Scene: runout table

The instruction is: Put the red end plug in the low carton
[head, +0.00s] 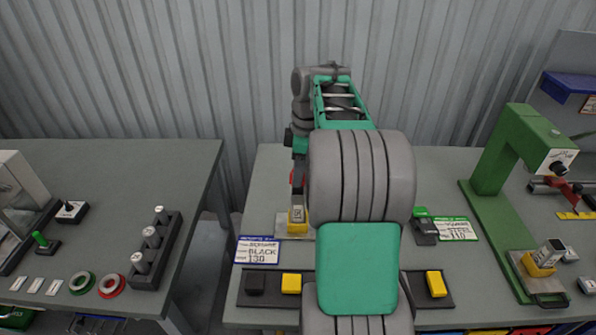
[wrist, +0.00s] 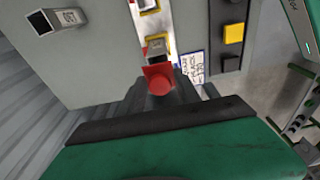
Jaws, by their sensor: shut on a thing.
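A red end plug (wrist: 160,80) is between the dark fingers of my gripper (wrist: 165,93) in the wrist view, and the gripper is shut on it. In the head view my gripper (head: 297,170) is left of my arm, above the left part of the middle table, with only a bit of red showing. Below it a short grey profile stands in a yellow holder (head: 298,220); the profile (wrist: 155,46) lies just beyond the plug in the wrist view. I cannot tell whether plug and profile touch. I cannot make out the low carton in either view.
A green press-like stand (head: 500,170) rises at the right of the middle table (head: 265,180). A black and yellow button strip (head: 262,287) lies along the front edge. A left table (head: 130,165) stands across a gap. My arm hides the table's middle.

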